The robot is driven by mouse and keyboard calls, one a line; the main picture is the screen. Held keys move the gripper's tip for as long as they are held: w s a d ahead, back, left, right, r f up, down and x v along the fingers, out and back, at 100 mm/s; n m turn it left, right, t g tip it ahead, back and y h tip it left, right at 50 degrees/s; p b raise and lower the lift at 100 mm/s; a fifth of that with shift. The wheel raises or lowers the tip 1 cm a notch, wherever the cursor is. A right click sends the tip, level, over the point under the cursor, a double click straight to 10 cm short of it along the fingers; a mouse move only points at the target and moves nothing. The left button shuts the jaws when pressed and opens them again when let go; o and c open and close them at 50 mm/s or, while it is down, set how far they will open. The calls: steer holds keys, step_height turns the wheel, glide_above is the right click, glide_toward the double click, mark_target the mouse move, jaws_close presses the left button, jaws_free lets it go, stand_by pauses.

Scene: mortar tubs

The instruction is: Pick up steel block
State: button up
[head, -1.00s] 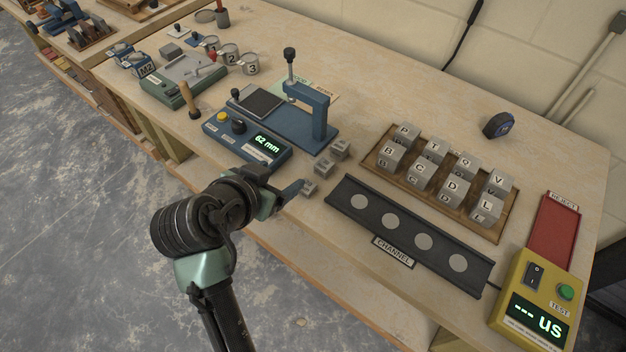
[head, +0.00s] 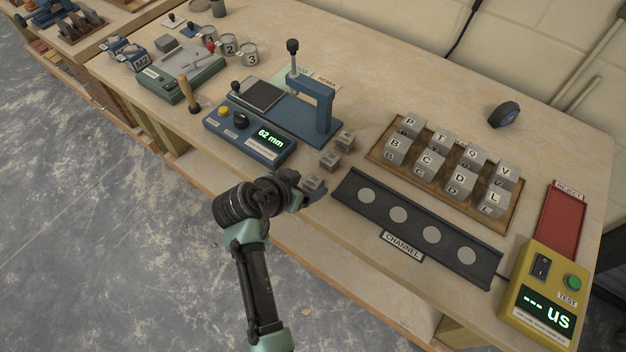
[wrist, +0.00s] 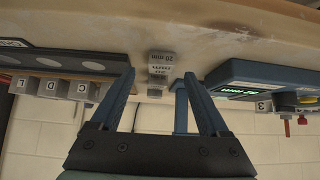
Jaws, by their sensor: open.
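Several small grey steel blocks stand in a row on the bench beside the blue gauge. In the head view, the nearest steel block (head: 313,182) is right by my gripper (head: 312,194); the middle block (head: 330,160) and the far block (head: 346,140) stand behind it. In the wrist view, my gripper (wrist: 158,78) is open and empty, its two blue fingers spread. The nearest block (wrist: 160,57), with upside-down marking that looks like 20 mm, shows in the gap, beyond the fingertips. The other blocks are partly hidden behind it.
The blue gauge (head: 249,144) reads 62 mm, left of the blocks. The black channel strip (head: 350,190) lies close on the right, with a wooden tray (head: 514,218) of lettered cubes behind it. A yellow tester (head: 526,270) and red reject pad (head: 562,222) stand far right.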

mark_target(313, 183)
steer(key=shift+x, duration=1.4)
steer(key=shift+w, duration=0.1)
jaws_close()
